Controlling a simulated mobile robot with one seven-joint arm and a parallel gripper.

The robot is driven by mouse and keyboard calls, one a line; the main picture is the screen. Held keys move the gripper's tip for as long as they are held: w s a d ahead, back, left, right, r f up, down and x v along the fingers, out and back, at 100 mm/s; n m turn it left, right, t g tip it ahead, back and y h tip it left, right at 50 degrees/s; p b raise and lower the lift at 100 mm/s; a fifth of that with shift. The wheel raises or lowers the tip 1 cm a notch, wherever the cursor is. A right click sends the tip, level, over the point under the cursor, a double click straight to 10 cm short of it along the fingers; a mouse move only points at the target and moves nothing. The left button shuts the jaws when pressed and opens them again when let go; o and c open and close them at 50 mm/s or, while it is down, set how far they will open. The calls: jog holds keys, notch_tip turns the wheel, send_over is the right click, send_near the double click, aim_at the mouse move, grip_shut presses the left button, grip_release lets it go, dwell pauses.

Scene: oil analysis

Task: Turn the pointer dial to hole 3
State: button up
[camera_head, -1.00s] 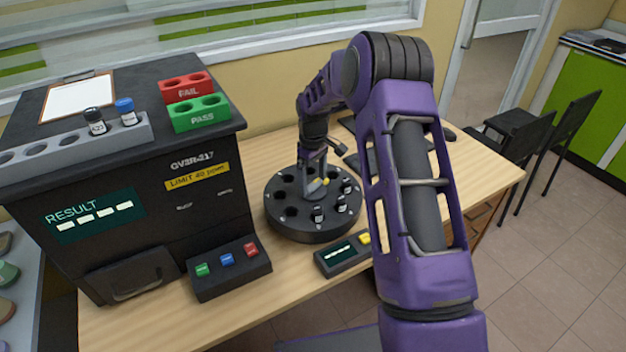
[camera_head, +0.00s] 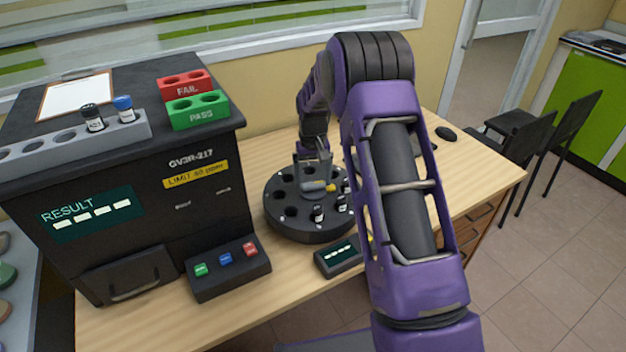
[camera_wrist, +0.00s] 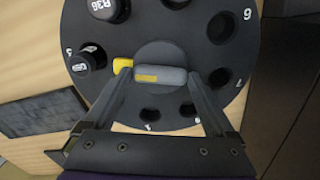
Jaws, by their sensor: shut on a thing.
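The round black dial plate (camera_head: 283,226) stands on the wooden desk, with a ring of holes around its edge. Its grey pointer handle (camera_head: 313,186) with a yellow tip (camera_head: 331,188) sits at the centre, the tip toward the right in the head view. In the wrist view the pointer (camera_wrist: 160,77) lies across between my fingers, its yellow tip (camera_wrist: 123,65) toward a capped vial (camera_wrist: 88,58). My gripper (camera_wrist: 160,82) is shut on the pointer. A second vial (camera_wrist: 108,9), labelled R36, stands in a neighbouring hole. Some hole numbers are too small or hidden to read.
A small display box (camera_head: 338,258) stands close in front of the dial. A black analyser (camera_head: 150,190) with a button box (camera_head: 230,268) is at left, bearing red FAIL (camera_head: 187,84) and green PASS (camera_head: 197,110) racks. My arm hides part of the desk at right.

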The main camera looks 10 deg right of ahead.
aim_at(313, 183)
jog(key=shift+r+m, duration=0.1)
jog(key=shift+m, duration=0.5)
jog(key=o, duration=1.1)
jog(key=shift+c, duration=0.2)
notch_tip(313, 183, up, 17)
jog(key=p, duration=0.1)
jog(key=shift+r, duration=0.2)
